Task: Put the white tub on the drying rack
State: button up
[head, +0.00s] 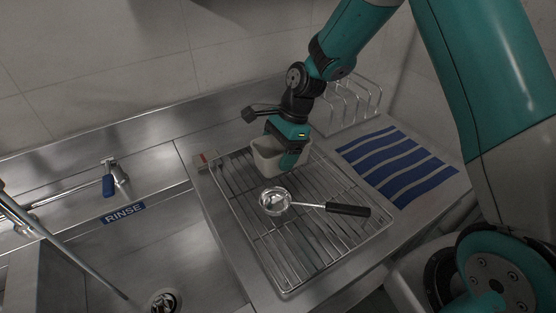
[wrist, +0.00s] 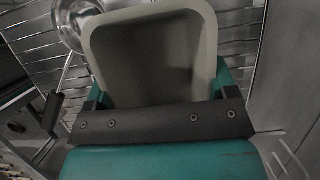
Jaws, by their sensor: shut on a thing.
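The white tub (head: 266,158) is an open, off-white container at the back of the wire drying rack (head: 301,259). My gripper (head: 290,148) reaches down from above and is shut on the tub. In the wrist view the tub (wrist: 150,50) fills the middle, its mouth facing the camera and its inside empty, with parts of my gripper (wrist: 160,100) on both sides. The rack's wires show behind it. I cannot tell whether the tub's base touches the wires.
A ladle (head: 275,201) with a black handle lies on the rack in front of the tub. A blue-and-white striped cloth (head: 396,165) lies to the right, with a wire plate holder (head: 350,104) behind. The sink with its RINSE label (head: 124,213) is left. The rack's front is clear.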

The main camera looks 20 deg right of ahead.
jog(key=shift+f, duration=1.75)
jog(key=shift+f, duration=0.1)
jog(key=o, duration=0.9)
jog(key=shift+o, duration=0.2)
jog(key=s+b+v, duration=0.1)
jog(key=b+v, duration=0.1)
jog(key=v, duration=0.9)
jog(key=s+a+r+n, duration=0.6)
jog(key=s+r+n, duration=0.4)
jog(key=s+n, duration=0.2)
jog(key=s+a+r+n, duration=0.1)
jog(key=s+n, duration=1)
jog(key=s, duration=0.1)
jog(key=shift+s+a+r+t, duration=0.15)
jog(key=shift+s+r+t, duration=0.15)
jog(key=shift+s+t, duration=0.1)
